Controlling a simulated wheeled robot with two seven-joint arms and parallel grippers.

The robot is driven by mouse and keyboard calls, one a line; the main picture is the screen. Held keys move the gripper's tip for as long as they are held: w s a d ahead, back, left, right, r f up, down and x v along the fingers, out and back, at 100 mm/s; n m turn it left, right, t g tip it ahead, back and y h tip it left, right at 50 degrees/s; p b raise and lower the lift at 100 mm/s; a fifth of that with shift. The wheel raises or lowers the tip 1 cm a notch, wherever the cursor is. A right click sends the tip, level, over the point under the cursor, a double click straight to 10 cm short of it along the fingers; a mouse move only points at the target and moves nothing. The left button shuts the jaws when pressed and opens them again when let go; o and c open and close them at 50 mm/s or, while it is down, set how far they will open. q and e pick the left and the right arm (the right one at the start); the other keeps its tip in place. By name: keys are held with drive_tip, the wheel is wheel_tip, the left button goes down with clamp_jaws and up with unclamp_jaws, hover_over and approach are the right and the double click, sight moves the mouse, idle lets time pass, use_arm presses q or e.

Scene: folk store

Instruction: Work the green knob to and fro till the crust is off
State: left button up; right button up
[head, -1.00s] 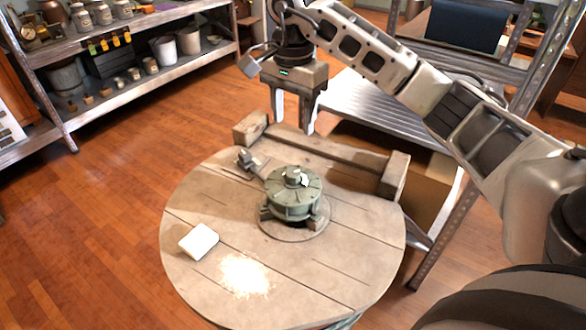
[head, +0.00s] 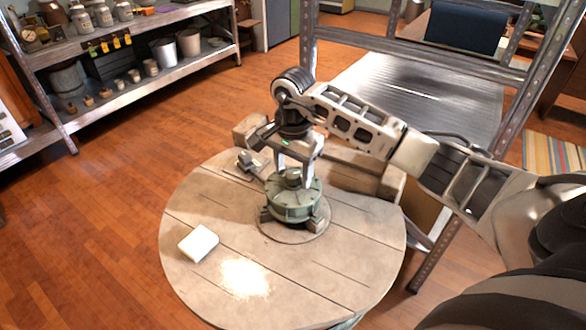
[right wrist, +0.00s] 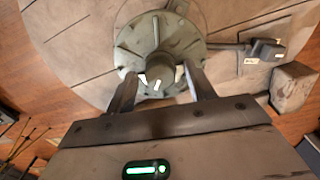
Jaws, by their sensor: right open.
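The green knob (head: 292,174) is the small raised hub on top of a round green mechanism (head: 292,205), clamped on a round wooden table. In the right wrist view, the knob (right wrist: 160,70) has pale whitish patches on it. My right gripper (head: 293,172) is above the mechanism, pointing down. In the right wrist view, the right gripper (right wrist: 163,88) is open, with one finger on each side of the knob; I cannot tell whether they touch it. My left gripper is not in view.
The round wooden table (head: 200,210) holds a white block (head: 198,243), a patch of pale powder (head: 245,278) and a small metal fitting (head: 246,162). A wooden beam (head: 345,170) stands along its back edge. Metal shelves (head: 150,45) are at the back left.

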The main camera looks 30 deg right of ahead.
drive_tip(key=c, duration=1)
drive_tip(key=shift+m, duration=0.3)
drive_tip(key=m, duration=0.4)
drive_tip(key=shift+m, duration=0.3)
drive_tip(key=m, duration=0.5)
drive_tip(key=shift+r, duration=0.1)
drive_tip(key=m, duration=0.6)
drive_tip(key=m+p, duration=0.1)
drive_tip(key=m, duration=0.3)
drive_tip(key=shift+m, duration=0.3)
